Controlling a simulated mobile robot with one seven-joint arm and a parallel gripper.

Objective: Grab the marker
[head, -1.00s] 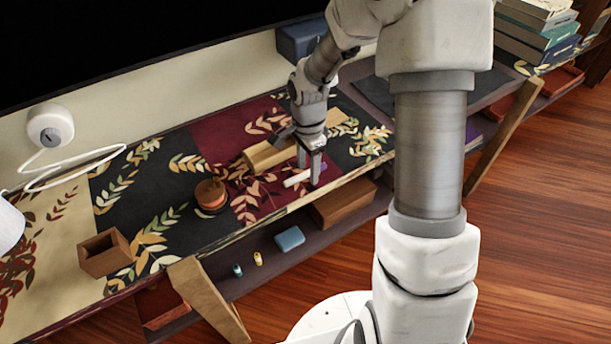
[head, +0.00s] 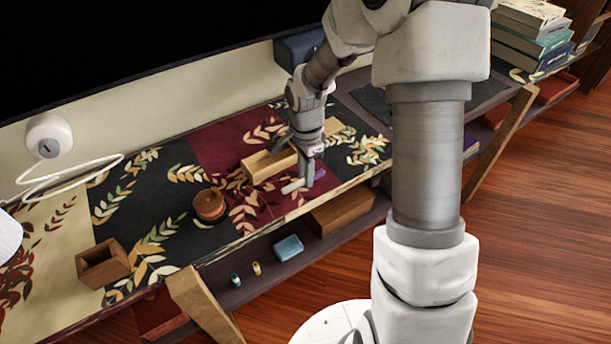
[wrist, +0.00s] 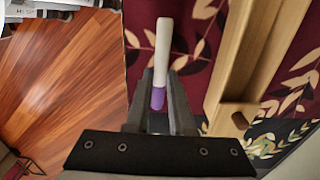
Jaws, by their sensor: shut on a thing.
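The marker (wrist: 162,52) is a white stick with a purple end. In the wrist view its purple end lies between my fingers and the white part sticks out beyond the fingertips. In the head view the marker (head: 292,186) is over the dark red part of the patterned shelf top, close to the front edge. My gripper (wrist: 161,85) is shut on the marker near its purple end. In the head view my gripper (head: 308,178) points down at it. I cannot tell whether the marker touches the surface.
A round orange-brown container (head: 209,205) and an open wooden box (head: 103,262) stand to the left. A lower shelf holds a blue item (head: 289,247) and a brown box (head: 342,212). The patterned top between them is mostly clear.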

